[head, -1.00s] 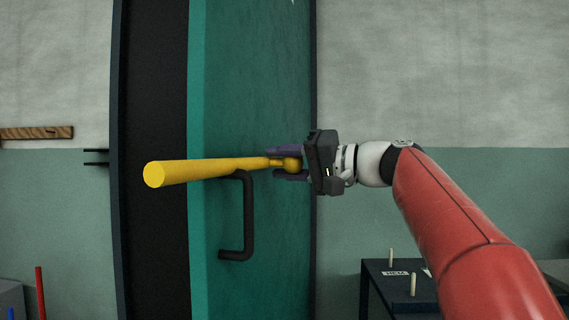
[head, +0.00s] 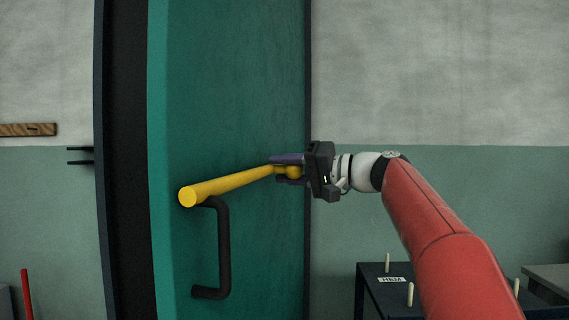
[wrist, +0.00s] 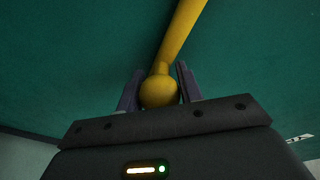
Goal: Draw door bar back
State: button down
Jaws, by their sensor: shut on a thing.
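The yellow door bar (head: 235,183) lies across the green door (head: 250,90), its thick left end lower and nearer the camera. Its round knob (head: 293,171) is at the right end. My gripper (head: 283,170) is shut on this knob near the door's right edge. In the wrist view the gripper (wrist: 159,82) has one purple finger on each side of the knob (wrist: 158,91), and the bar (wrist: 182,35) runs up out of view. A black handle (head: 225,250) is on the door below the bar. The fingers partly hide the knob in the head view.
A dark gap (head: 125,200) lies between the door's left edge and the frame. A dark table (head: 375,300) with pale pegs stands at lower right. A wooden rail (head: 28,130) and a black two-pronged bracket (head: 80,155) are at left.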

jog(key=shift+w+d, duration=0.1)
jog(key=shift+w, duration=0.1)
jog(key=c, duration=0.9)
grip_release()
jog(key=shift+c, duration=0.2)
jog(key=b+v, duration=0.1)
jog(key=v, duration=0.7)
jog(key=s+a+f+m+h, duration=0.25)
jog(key=s+f+h, duration=0.55)
jog(key=f, duration=0.7)
jog(key=s+d+f+h, duration=0.4)
jog(key=s+d+f, duration=0.1)
jog(key=s+f, duration=0.6)
jog(key=s+d+f+g+h, duration=0.1)
jog(key=s+d+f+h, duration=0.3)
jog(key=s+f, duration=0.7)
notch_tip(320, 180, down, 3)
jog(key=shift+d+f+h, duration=0.25)
jog(key=shift+d+h, duration=0.05)
jog(key=shift+d, duration=0.5)
